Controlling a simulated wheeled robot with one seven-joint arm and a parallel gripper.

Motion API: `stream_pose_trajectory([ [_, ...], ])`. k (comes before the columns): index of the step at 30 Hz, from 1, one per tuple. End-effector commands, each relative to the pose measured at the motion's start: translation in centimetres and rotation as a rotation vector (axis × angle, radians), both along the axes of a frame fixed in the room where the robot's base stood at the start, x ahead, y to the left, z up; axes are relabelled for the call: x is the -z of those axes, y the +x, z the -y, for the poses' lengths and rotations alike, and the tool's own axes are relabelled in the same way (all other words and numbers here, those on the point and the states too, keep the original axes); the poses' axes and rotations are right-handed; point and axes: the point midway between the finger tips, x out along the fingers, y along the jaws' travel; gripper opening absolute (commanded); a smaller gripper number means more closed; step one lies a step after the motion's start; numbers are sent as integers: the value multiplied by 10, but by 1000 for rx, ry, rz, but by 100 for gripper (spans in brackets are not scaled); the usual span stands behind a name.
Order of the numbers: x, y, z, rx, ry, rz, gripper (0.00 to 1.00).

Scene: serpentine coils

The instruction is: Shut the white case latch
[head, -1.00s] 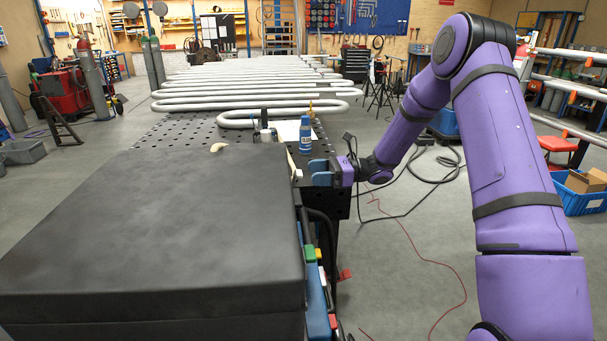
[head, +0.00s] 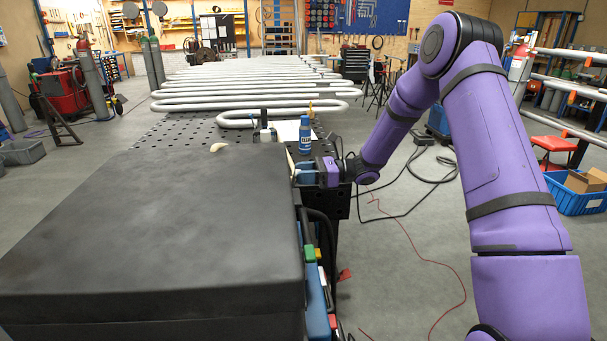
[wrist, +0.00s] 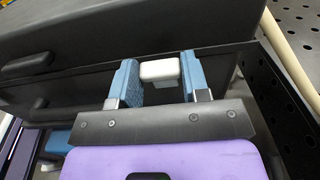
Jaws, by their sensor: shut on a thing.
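The white case latch (wrist: 160,69) shows in the wrist view on the side of a large black case (wrist: 90,28), just below its lid edge. My gripper (wrist: 160,66) has its two blue fingers on either side of the latch and is shut on it. In the head view my gripper (head: 300,172) is at the far right edge of the black case (head: 150,225), and the latch itself is hidden there. The lid looks down on the case; whether the latch is fastened I cannot tell.
A blue bottle (head: 305,136) stands on the black perforated table (head: 175,133) just behind my gripper. Long silver serpentine pipes (head: 245,90) lie beyond. Coloured-handled tools (head: 316,285) hang at the case's right side. Open floor (head: 410,250) lies to the right.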

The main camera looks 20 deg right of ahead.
Motion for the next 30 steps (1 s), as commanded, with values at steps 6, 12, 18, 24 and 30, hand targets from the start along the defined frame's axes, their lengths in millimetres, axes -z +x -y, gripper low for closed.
stream_pose_trajectory([
  [6, -6, 1, -8, -2, -126, -22, 19],
  [12, -7, 2, -12, -1, -218, -42, 19],
  [18, -7, 2, -12, 0, -221, -44, 19],
  [24, -7, 2, -12, 0, -220, -44, 68],
  [30, -7, 2, -12, 0, -220, -44, 68],
])
